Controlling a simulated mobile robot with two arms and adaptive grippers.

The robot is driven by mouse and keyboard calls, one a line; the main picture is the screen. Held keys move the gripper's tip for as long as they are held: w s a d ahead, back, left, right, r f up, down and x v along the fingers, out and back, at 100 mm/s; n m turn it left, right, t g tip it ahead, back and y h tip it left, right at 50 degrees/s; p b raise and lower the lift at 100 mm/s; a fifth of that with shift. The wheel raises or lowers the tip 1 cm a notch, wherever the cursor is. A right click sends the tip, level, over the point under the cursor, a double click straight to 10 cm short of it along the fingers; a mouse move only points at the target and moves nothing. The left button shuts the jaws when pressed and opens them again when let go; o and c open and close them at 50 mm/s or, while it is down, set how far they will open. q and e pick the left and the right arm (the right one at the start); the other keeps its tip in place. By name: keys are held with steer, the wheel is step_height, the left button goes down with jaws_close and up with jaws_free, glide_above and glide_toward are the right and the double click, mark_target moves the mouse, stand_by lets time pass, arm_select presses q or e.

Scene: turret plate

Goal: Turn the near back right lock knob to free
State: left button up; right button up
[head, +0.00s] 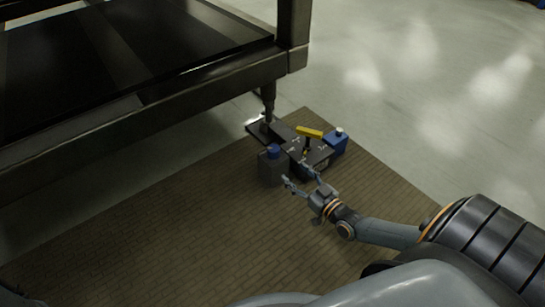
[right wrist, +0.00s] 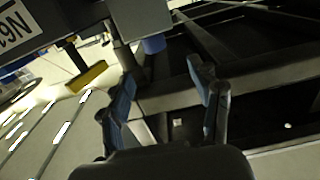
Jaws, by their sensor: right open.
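A dark plate assembly (head: 268,131) sits at the foot of the table's leg. A dark grey block (head: 272,170) stands at its near side with a round blue knob (head: 273,150) on top. A yellow T-shaped handle (head: 309,131) stands on the plate behind it. I cannot tell for sure which part is the lock knob. My right gripper (head: 297,175) is open and empty, just right of the grey block. In the right wrist view the blue knob (right wrist: 154,44) shows beyond the open fingers (right wrist: 162,72), with the yellow handle (right wrist: 87,76) at left. My left gripper is out of view.
A blue box (head: 336,144) with a pale top knob stands to the right of the handle. A heavy dark table (head: 150,93) rises at upper left, its leg close to the assembly. The brown mat (head: 190,230) in front is clear.

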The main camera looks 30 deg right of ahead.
mark_target(275, 155)
steer(key=w+b, duration=0.2)
steer(key=w, duration=0.1)
steer(key=w+b, duration=0.2)
steer(key=w, duration=0.2)
steer(key=w+b, duration=0.2)
steer(key=w, duration=0.2)
steer(key=shift+a+f+b, duration=0.15)
steer(key=shift+a+b, duration=0.2)
steer(key=shift+a, duration=0.05)
steer(key=shift+w, duration=0.6)
